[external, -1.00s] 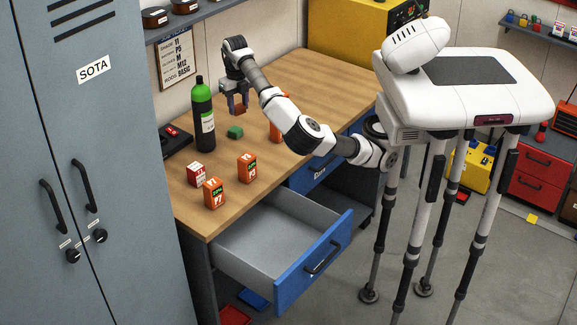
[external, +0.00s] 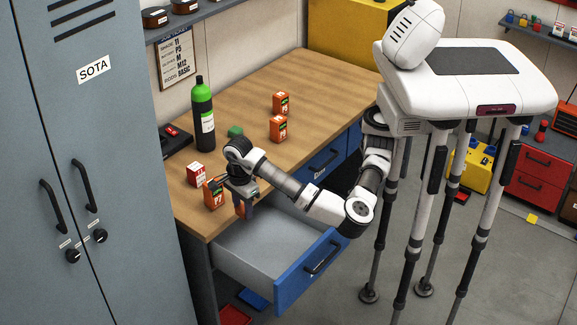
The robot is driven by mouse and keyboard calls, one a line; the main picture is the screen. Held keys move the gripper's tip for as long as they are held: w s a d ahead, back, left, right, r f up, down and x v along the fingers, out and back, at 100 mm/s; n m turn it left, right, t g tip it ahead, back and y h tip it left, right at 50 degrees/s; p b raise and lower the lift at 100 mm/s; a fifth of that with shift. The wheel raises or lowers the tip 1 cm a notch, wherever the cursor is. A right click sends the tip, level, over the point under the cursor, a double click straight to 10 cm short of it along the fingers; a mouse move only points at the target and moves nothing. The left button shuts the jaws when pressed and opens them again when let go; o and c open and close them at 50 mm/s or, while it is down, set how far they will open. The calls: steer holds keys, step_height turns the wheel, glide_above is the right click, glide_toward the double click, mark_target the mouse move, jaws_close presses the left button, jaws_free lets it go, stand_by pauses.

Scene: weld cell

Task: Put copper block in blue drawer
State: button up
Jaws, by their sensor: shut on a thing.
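The copper block (external: 240,210) is a small brown-orange block, partly hidden by my fingers. My gripper (external: 244,211) points down and is shut on it, at the table's front edge by the near left part of the open drawer. The blue drawer (external: 314,265) is pulled far out below the tabletop. Its grey inside looks empty where I can see it. I cannot tell exactly how high the block is above the drawer.
An orange box (external: 214,194) and a red-white box (external: 196,174) stand left of my gripper on the wooden table (external: 325,80). Two more orange boxes (external: 278,129) (external: 281,102), a green block (external: 235,131) and a green-capped bottle (external: 203,115) stand farther back. A grey locker (external: 110,160) is at left.

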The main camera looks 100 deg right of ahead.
step_height(320, 180, down, 3)
steer(key=s+a+n, duration=0.1)
steer(key=a+n, duration=0.1)
steer(key=p, duration=0.3)
glide_toward(250, 259)
steer(key=a, duration=0.1)
steer(key=a+f, duration=0.1)
steer(key=a, duration=0.1)
steer(key=shift+a, duration=0.1)
steer(key=shift+f+p, duration=0.35)
steer(key=shift+f, duration=2.25)
steer(key=shift+f, duration=0.2)
steer(key=o, duration=1.2)
steer(key=shift+r, duration=0.15)
